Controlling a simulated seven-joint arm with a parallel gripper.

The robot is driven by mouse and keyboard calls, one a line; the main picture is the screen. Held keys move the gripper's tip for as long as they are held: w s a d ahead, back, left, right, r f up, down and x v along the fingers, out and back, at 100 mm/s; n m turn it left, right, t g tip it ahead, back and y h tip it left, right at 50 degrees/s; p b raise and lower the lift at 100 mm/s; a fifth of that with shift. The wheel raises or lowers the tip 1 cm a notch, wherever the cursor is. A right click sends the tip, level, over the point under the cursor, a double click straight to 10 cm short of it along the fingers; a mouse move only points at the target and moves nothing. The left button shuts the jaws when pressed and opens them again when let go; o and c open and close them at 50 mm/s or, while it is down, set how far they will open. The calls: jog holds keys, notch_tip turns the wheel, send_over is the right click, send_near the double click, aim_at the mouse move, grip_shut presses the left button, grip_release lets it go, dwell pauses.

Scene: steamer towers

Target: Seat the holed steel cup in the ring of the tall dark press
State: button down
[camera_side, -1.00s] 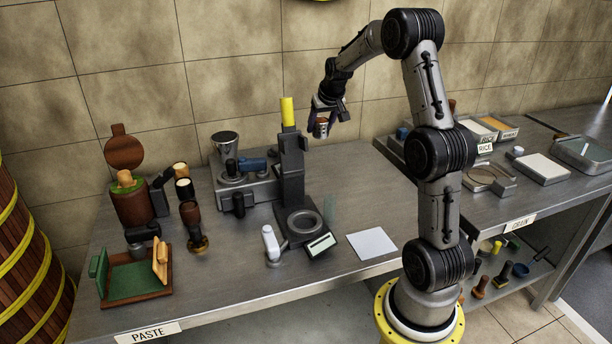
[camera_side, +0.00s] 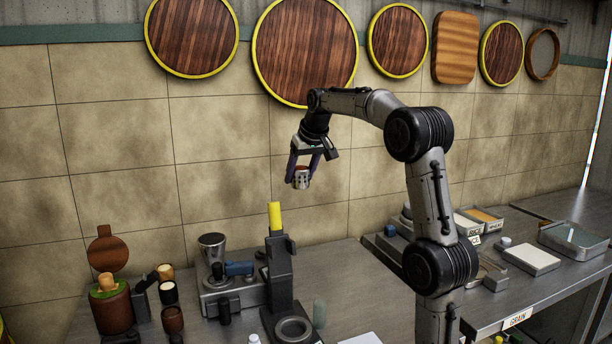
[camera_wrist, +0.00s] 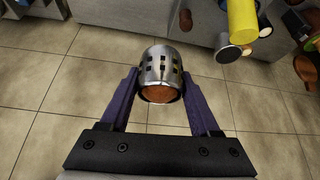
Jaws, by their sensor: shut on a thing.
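The holed steel cup (camera_side: 301,178) is silver with rows of small square holes and something reddish-brown inside its open end. My gripper (camera_side: 303,172) is shut on it, one purple finger on each side, and holds it high in the air. In the wrist view the cup (camera_wrist: 160,68) sits between the fingertips of my gripper (camera_wrist: 162,88). The tall dark press (camera_side: 281,272), with a yellow top, stands on the bench below and slightly left of the cup. Its ring (camera_side: 293,328) is low at the front and looks empty. The press's yellow top (camera_wrist: 242,20) shows in the wrist view.
A grey machine (camera_side: 232,290) with a metal cup (camera_side: 212,245) stands left of the press. A brown lidded pot (camera_side: 113,310) is farther left. Trays (camera_side: 485,217) lie on the right bench. Round wooden boards (camera_side: 305,48) hang on the wall. The air around the cup is clear.

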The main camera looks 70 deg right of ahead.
jog(key=s+a+f+n+t+y, duration=0.1)
jog(key=s+a+n, duration=0.15)
jog(key=a, duration=0.75)
jog(key=s+a+n+y, duration=0.15)
jog(key=s+a, duration=0.25)
jog(key=a, duration=0.5)
notch_tip(320, 180, down, 18)
jog(key=shift+f+n, duration=0.25)
jog(key=shift+n, duration=0.05)
jog(key=shift+s+h, duration=0.1)
jog(key=shift+h, duration=0.15)
send_near(285, 328)
jog(key=shift+w+d+r, duration=0.15)
jog(key=shift+w+r, duration=0.05)
jog(key=shift+w, duration=0.35)
jog(key=shift+w+d+r, duration=0.1)
jog(key=shift+w+r, duration=0.1)
jog(key=shift+w, duration=0.35)
jog(key=shift+f, duration=1.7)
jog(key=shift+f, duration=0.75)
